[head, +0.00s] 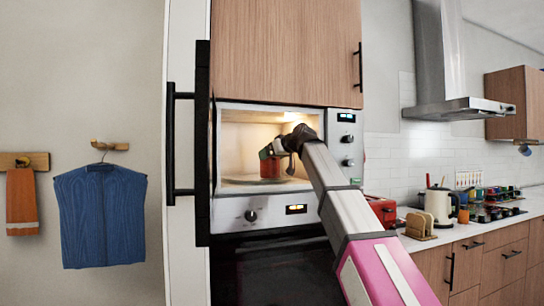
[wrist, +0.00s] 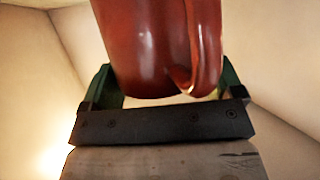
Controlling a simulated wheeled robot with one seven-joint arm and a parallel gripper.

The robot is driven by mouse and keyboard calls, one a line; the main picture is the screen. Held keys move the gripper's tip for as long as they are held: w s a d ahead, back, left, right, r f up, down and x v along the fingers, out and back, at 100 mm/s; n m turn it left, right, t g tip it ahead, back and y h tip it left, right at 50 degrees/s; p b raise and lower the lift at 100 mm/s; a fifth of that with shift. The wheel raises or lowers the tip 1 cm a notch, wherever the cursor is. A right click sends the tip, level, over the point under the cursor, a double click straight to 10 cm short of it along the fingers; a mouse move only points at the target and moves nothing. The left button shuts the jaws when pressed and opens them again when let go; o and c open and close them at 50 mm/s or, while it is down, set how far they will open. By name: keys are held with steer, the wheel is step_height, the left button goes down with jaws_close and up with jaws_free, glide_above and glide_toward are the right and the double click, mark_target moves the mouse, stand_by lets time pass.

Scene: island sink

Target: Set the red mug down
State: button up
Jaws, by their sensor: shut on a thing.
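The red mug (head: 269,168) is inside the lit, open microwave (head: 232,205), low over its round plate (head: 240,181). In the wrist view the glossy red mug (wrist: 145,45) fills the upper middle, with its handle on the right. My gripper (head: 270,153) reaches into the microwave from the right and is shut on the mug, its green fingers on either side. The gripper also shows in the wrist view (wrist: 165,92). I cannot tell whether the mug's base touches the plate.
The microwave door (head: 203,145) stands open at the left. The oven (head: 275,270) is below and a wooden cabinet (head: 285,50) above.

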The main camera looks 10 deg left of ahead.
steer(key=shift+f, duration=0.1)
steer(key=o, duration=1.2)
steer(key=v, duration=1.2)
